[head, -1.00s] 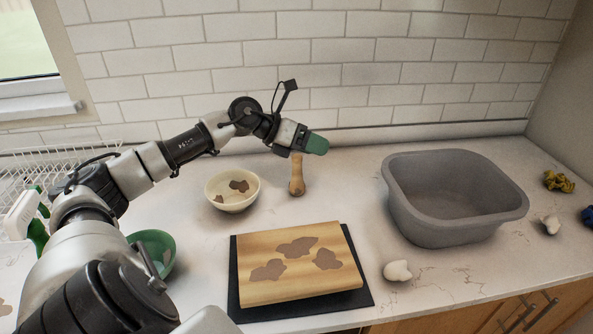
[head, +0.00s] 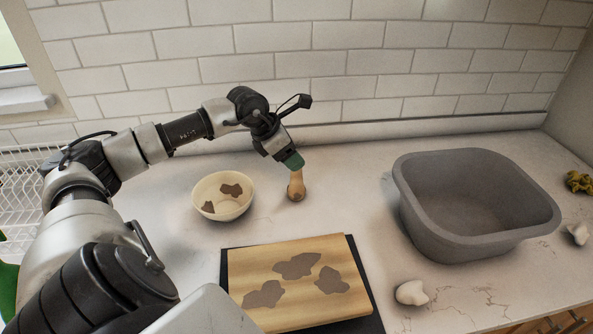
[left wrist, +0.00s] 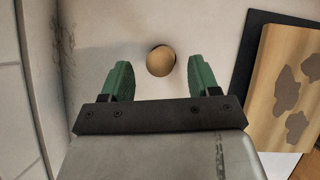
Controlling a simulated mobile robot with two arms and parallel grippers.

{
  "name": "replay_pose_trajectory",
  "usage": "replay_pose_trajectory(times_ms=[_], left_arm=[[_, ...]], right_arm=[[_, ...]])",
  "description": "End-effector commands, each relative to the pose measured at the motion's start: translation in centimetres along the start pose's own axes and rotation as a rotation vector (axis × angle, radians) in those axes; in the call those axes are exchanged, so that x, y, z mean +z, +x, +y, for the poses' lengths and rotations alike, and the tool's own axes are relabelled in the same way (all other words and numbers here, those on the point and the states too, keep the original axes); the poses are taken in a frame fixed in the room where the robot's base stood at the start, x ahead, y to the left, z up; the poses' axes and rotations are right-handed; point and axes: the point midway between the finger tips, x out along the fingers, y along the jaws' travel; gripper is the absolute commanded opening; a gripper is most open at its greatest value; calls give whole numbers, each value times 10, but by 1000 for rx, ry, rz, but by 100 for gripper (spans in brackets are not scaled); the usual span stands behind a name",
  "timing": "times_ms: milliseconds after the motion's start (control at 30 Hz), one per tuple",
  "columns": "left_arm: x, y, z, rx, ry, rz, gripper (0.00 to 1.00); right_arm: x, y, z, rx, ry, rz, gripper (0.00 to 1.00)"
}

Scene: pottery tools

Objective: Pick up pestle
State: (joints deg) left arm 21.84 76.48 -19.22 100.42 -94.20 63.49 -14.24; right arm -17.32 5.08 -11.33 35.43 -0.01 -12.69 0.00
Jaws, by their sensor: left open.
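The wooden pestle (head: 296,187) stands upright on the counter, right of a cream bowl. My left gripper (head: 293,162) points down at the top of the pestle and hides its upper end in the head view. In the left wrist view, the open green fingers (left wrist: 160,82) are on either side of the pestle's round top (left wrist: 160,61), with a gap on both sides. The pestle top lies a little beyond the line of the fingertips in that picture. My right gripper is not in view.
A cream bowl (head: 207,190) with brown stains stands left of the pestle. A stained wooden board (head: 240,262) lies on a black mat in front. A grey basin (head: 408,215) stands right, with a white lump (head: 411,293) near it. The tiled wall is close behind.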

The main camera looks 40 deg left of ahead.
Motion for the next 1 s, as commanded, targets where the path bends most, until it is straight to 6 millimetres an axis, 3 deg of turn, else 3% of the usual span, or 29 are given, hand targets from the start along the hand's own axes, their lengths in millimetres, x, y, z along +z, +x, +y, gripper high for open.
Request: replay_pose_trajectory(times_ms=[300,600,1000], left_arm=[[1,42,0,-3,-3,-1,61],[-1,49,0,0,0,-1,61],[0,48,0,-1,-1,-1,1]], right_arm=[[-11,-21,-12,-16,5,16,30],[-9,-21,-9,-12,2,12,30],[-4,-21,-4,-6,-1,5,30]])
